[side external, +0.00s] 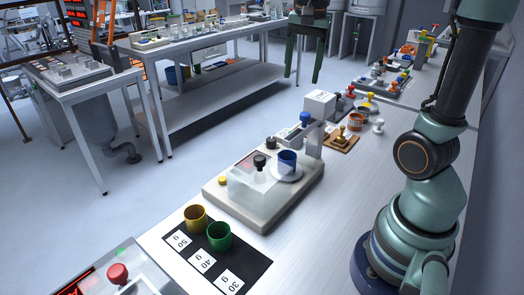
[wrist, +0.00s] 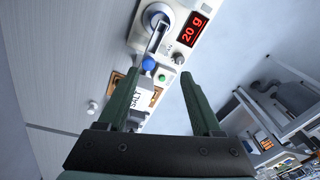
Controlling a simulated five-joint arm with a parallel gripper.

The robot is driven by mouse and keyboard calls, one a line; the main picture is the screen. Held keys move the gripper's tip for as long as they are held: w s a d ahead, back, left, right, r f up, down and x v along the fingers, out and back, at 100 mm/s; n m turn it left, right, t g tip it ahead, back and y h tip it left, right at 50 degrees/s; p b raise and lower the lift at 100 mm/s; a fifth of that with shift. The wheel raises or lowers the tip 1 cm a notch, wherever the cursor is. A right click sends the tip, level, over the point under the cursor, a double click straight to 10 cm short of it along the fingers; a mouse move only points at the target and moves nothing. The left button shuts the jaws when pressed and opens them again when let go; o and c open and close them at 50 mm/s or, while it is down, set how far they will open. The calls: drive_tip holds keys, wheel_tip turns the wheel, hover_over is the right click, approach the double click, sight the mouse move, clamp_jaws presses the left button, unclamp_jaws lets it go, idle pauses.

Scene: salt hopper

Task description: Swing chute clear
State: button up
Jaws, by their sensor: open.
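My gripper (side external: 304,78) is open and empty, pointing down above the far part of the bench. In the wrist view its two fingers (wrist: 160,76) are wide apart, with the dispensing unit beyond them. A grey chute arm (wrist: 157,42) with a blue knob (wrist: 149,63) reaches toward the round pan; the blue knob also shows in the side view (side external: 305,118). A blue cup (side external: 288,162) stands upright on the pan. The white salt box (wrist: 140,106) is partly hidden by my left finger. The red display (wrist: 194,29) reads 20 g.
A clear cover with a black knob (side external: 260,161) stands on the near part of the unit. A yellow cup (side external: 195,219) and a green cup (side external: 218,236) stand near a black label mat (side external: 244,255). Small stamps and jars crowd the bench behind the salt box.

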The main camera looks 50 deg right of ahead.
sight(305, 113)
drive_tip(key=d+m+g, duration=0.1)
drive_tip(key=d+m, duration=0.3)
drive_tip(key=d, duration=0.1)
drive_tip(key=f, duration=1.2)
drive_tip(key=shift+w+a, duration=0.25)
clamp_jaws()
idle(0.8)
